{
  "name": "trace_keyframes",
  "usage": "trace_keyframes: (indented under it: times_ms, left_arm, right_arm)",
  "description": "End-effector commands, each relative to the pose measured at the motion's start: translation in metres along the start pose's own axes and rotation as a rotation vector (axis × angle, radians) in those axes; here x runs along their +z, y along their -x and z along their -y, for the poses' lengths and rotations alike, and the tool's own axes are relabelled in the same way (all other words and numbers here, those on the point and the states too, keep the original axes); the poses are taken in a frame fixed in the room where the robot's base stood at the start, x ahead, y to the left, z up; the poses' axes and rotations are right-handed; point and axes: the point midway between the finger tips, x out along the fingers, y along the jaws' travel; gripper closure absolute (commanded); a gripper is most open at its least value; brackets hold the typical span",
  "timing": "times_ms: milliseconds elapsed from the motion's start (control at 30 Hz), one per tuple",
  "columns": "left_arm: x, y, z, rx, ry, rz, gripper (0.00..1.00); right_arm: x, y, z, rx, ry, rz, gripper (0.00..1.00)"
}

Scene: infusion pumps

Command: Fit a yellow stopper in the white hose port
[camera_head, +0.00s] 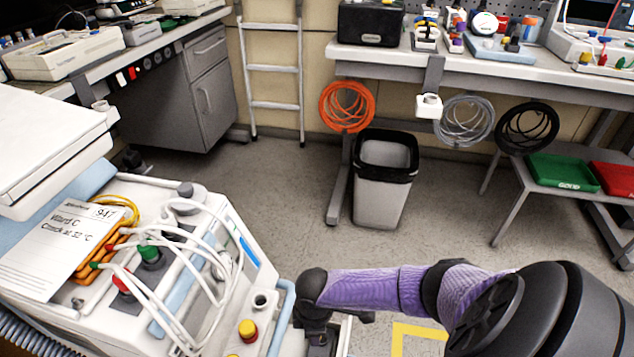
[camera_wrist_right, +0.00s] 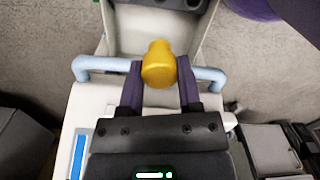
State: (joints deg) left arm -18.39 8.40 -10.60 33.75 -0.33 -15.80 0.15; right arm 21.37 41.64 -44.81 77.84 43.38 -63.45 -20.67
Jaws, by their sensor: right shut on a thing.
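My right gripper (camera_wrist_right: 160,84) is shut on a yellow stopper (camera_wrist_right: 158,65), which sits between its two purple fingers, above the light blue handle at the machine's end. In the head view my right forearm comes in from the right and its wrist is at the bottom middle; the fingers and held stopper cannot be made out there. A white port (camera_head: 262,300) with a dark open hole stands on the white machine's corner (camera_head: 261,276). Another yellow stopper (camera_head: 248,330), with some red at its base, sits just in front of that port. My left gripper is not in view.
White hoses (camera_head: 215,255) loop over the machine top, beside green, red and black knobs. A paper label (camera_head: 60,240) and orange cable lie at its left. A bin (camera_head: 383,185) stands on open floor beyond, under a bench (camera_head: 480,65).

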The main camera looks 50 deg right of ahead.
Motion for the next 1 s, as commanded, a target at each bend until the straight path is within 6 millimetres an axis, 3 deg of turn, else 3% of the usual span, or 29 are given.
trace_keyframes:
  times_ms: [33,400,700,800,1000]
  left_arm:
    - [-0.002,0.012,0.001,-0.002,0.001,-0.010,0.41]
    - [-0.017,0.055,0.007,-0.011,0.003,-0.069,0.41]
    - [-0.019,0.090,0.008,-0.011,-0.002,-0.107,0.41]
    - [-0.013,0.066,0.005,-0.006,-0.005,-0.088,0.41]
    - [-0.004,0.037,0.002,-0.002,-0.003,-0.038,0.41]
  right_arm:
    - [-0.001,0.015,-0.001,0.003,0.001,-0.004,1.00]
    - [-0.001,0.077,-0.001,0.003,0.000,-0.004,1.00]
    - [-0.001,0.127,0.000,0.002,0.000,-0.004,1.00]
    - [-0.015,0.115,-0.008,0.000,-0.001,-0.004,1.00]
    - [-0.045,0.112,-0.024,-0.001,-0.001,-0.001,1.00]
